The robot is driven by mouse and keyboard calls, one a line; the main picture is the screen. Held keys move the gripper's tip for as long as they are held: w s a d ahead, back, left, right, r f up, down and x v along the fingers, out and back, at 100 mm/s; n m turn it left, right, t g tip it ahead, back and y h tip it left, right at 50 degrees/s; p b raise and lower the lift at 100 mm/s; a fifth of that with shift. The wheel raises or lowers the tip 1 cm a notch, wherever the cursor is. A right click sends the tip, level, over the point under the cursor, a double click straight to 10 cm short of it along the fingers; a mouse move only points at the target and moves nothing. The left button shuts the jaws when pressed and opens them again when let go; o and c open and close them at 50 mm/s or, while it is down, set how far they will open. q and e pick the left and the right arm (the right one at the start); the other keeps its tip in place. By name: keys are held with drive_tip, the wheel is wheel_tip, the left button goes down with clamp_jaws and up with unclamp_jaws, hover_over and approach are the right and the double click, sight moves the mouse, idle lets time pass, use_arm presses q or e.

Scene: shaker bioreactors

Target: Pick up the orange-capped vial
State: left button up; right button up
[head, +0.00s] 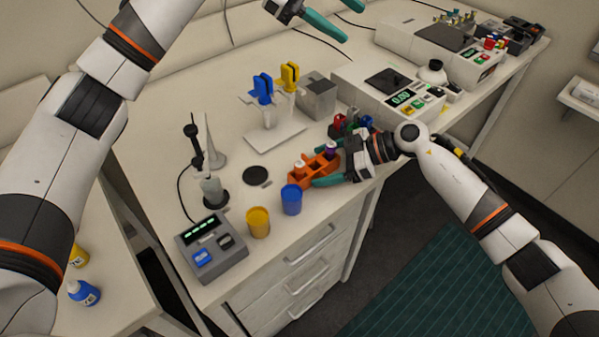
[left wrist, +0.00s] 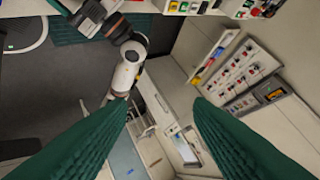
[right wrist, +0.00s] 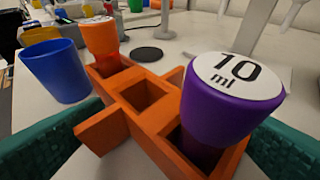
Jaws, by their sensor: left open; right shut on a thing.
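The orange-capped vial (head: 299,166) stands in the left end of an orange rack (head: 312,180) near the front edge of the bench. Its cap with a pale top also shows in the right wrist view (right wrist: 99,36). A purple-capped vial marked 10 ml (right wrist: 232,95) stands in the rack's near end, with an empty slot between them. My right gripper (head: 328,166) is shut on the rack, its fingers on either side. My left gripper (head: 347,24) is open and empty, raised at the top of the head view, well away from the vial.
A yellow cup (head: 258,222) and a blue cup (head: 291,200) stand left of the rack. A grey device with a display (head: 209,247) is further left. A pipette stand (head: 273,138) and a balance (head: 388,95) stand behind. A dark disc (head: 256,176) lies on bare bench.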

use_arm(q)
drive_tip(key=s+d+m+y, duration=0.2)
drive_tip(key=s+d, duration=0.1)
drive_tip(key=d, duration=0.1)
use_arm(e)
drive_tip(key=shift+s+d, duration=0.1)
use_arm(q)
drive_tip(key=t+y, duration=0.1)
drive_tip(key=y, duration=0.8)
approach(299, 164)
use_arm(e)
drive_tip(key=shift+a, duration=0.2)
use_arm(q)
drive_tip(key=shift+m, duration=0.3)
wheel_tip(299, 164, down, 4)
drive_tip(key=shift+a+f, duration=0.1)
drive_tip(key=shift+a, duration=0.05)
use_arm(e)
drive_tip(key=shift+d, duration=0.1)
use_arm(q)
drive_tip(key=shift+d+f, duration=0.15)
drive_tip(key=shift+f, duration=1.4)
drive_tip(key=shift+d+f, duration=0.15)
drive_tip(key=shift+f, duration=1.4)
clamp_jaws()
wheel_tip(299, 164, up, 10)
drive_tip(key=shift+r, duration=0.1)
use_arm(e)
drive_tip(key=o, duration=0.7)
